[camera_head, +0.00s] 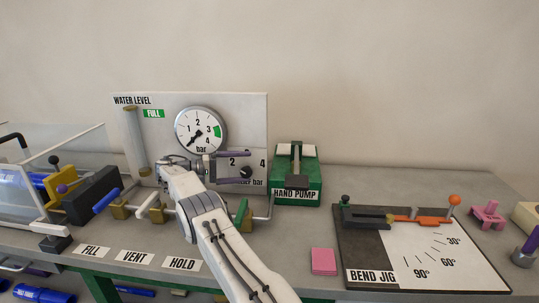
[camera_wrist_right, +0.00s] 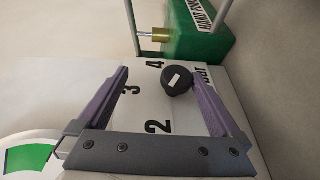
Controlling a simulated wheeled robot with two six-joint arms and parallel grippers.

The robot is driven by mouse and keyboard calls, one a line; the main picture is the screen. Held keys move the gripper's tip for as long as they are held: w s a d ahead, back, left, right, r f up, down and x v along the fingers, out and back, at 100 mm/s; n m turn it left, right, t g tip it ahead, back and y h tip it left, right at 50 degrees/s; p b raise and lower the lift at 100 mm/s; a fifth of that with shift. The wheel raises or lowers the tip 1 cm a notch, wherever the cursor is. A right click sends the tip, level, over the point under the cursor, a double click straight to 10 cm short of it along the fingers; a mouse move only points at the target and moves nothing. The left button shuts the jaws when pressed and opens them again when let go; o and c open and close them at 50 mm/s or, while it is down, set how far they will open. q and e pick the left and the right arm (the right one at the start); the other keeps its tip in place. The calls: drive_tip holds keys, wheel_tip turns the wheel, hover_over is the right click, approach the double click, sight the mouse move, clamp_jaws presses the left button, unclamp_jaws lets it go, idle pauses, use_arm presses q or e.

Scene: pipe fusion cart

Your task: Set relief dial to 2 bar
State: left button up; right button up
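The relief dial is a black round knob (camera_wrist_right: 177,81) with a short white mark, on a white panel with the printed numbers 2, 3 and 4 beside it. The mark lies slantwise; I cannot tell which number it points to. In the head view the dial (camera_head: 247,172) sits low on the panel's right, partly hidden by my gripper. My right gripper (camera_wrist_right: 160,78) is open, its purple fingers on either side of the knob, nearer it on the right, with no clear contact. It also shows in the head view (camera_head: 252,167). My left gripper is not in view.
A pressure gauge (camera_head: 201,131) is above and left of the dial. The green hand pump (camera_head: 297,185) stands close on the right. Valves with blue and green handles line the panel's foot. A bend jig (camera_head: 365,270) and pink block (camera_head: 323,261) lie right.

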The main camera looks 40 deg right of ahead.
drive_tip(key=r, duration=0.1)
drive_tip(key=s+r, duration=0.1)
drive_tip(key=d+r+b, duration=0.1)
drive_tip(key=shift+s+r, duration=0.15)
drive_tip(key=shift+s, duration=0.1)
drive_tip(key=s+d+r+b, duration=0.2)
drive_tip(key=s+d+r, duration=0.2)
drive_tip(key=s, duration=0.5)
drive_tip(key=shift+d+r, duration=0.15)
drive_tip(key=shift+r, duration=0.65)
